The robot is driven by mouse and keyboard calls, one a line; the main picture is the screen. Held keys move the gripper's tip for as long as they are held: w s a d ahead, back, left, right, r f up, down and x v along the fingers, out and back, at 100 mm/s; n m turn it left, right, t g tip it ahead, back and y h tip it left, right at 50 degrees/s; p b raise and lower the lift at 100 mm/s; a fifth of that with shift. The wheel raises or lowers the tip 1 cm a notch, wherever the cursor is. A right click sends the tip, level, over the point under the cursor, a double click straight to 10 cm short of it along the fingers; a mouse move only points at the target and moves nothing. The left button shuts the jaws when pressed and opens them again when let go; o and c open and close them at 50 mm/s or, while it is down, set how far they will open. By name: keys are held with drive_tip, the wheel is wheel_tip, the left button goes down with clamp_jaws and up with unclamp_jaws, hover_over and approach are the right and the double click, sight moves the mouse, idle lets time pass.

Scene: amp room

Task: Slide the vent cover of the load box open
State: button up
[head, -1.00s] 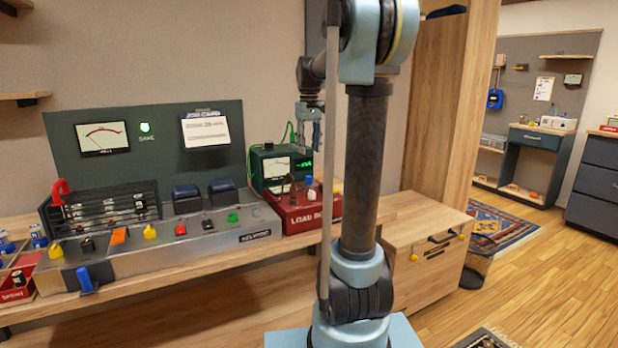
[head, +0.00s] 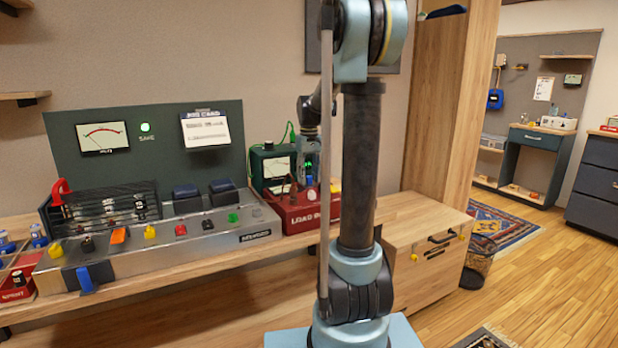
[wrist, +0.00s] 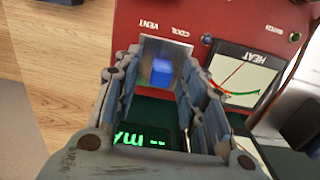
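The red load box (head: 300,221) stands on the bench, left of my arm column in the head view. In the wrist view its red top (wrist: 215,18) carries the words VENT and COOL. A grey plate, apparently the vent cover (wrist: 178,50), lies beside those labels, with a blue block-like knob (wrist: 162,72) on it. My gripper (wrist: 163,72) is open, one finger on each side of the knob, with gaps visible. I cannot tell how far above the plate the fingertips are. In the head view my gripper (head: 309,175) is low over the box, partly hidden by my arm.
A green meter box (head: 268,162) stands directly behind the load box; its lit display (wrist: 140,139) shows between my fingers. A heat meter (wrist: 243,78) sits on the load box beside my right finger. The control console (head: 190,236) is close on the left.

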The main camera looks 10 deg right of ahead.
drive_tip(key=shift+c, duration=0.5)
clamp_jaws()
drive_tip(key=shift+w+d, duration=0.3)
drive_tip(key=shift+d, duration=0.65)
drive_tip(key=shift+w+d, duration=0.35)
drive_tip(key=shift+d, duration=0.6)
drive_tip(key=shift+w+d, duration=0.3)
drive_tip(key=shift+d, duration=0.65)
drive_tip(key=shift+o, duration=0.5)
unclamp_jaws()
drive_tip(key=shift+d, duration=0.15)
drive_tip(key=shift+r, duration=0.1)
